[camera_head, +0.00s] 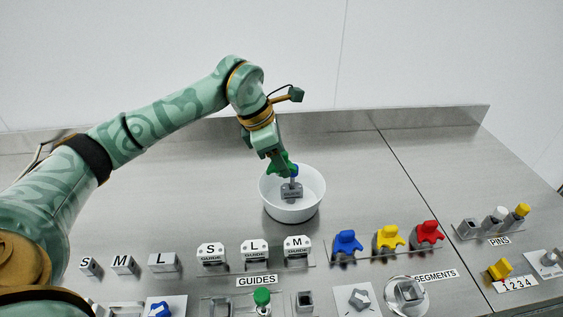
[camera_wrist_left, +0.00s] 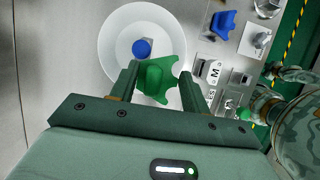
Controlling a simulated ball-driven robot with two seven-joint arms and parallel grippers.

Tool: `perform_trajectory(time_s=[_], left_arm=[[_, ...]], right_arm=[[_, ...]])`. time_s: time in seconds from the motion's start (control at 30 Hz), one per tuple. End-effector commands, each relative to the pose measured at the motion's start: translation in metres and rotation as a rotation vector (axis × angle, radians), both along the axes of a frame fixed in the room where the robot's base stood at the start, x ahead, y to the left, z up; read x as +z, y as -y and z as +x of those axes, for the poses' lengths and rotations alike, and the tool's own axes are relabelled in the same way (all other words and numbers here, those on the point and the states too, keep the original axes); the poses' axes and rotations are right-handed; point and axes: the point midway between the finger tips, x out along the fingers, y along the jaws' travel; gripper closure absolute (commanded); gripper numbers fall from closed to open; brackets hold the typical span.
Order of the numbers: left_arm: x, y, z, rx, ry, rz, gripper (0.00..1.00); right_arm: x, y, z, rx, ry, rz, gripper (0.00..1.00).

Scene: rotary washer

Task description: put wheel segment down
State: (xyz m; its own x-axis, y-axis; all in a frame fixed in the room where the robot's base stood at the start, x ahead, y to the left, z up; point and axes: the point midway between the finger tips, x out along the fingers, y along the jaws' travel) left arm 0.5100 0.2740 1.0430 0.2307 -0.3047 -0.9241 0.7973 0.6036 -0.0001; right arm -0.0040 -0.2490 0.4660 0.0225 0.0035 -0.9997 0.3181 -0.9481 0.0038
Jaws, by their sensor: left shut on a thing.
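My left gripper (camera_head: 281,168) reaches in from the left, over the white bowl (camera_head: 292,213). It is shut on a green wheel segment (camera_head: 279,160), also clear in the left wrist view (camera_wrist_left: 156,78) between the two fingers. The segment is held above the bowl, beside a blue-topped post (camera_wrist_left: 142,48). That post rises from a grey block (camera_head: 291,192) inside the bowl. Whether the segment touches the post, I cannot tell. My right gripper is not in view.
Blue (camera_head: 347,241), yellow (camera_head: 388,237) and red (camera_head: 427,233) segments stand in a row right of the guides (camera_head: 254,251). Pins (camera_head: 495,220) stand at the right. The metal worktop left and right of the bowl is bare; a raised back edge runs behind it.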

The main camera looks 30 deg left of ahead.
Motion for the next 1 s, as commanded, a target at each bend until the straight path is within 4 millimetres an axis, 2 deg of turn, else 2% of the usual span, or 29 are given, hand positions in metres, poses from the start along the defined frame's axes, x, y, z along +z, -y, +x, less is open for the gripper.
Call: perform_trajectory(time_s=[0.07,0.3,0.77,0.8,0.87,1.0], left_arm=[[-0.01,0.0,0.0,0.0,-0.001,-0.001,0.85],[-0.008,0.0,0.0,-0.001,0.002,0.0,0.85],[-0.02,0.0,0.0,0.0,0.001,0.0,0.85],[-0.02,0.0,0.0,0.0,0.001,0.0,0.51],[-0.02,0.0,0.0,0.0,0.001,0.0,0.34],[-0.02,0.0,0.0,0.0,0.001,0.0,0.32]], right_arm=[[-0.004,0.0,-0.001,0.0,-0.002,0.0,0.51],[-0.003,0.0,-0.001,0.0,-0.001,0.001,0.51],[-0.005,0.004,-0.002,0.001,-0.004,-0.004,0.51],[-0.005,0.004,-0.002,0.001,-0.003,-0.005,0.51],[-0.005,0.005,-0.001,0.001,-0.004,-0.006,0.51],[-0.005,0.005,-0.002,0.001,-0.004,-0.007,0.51]])
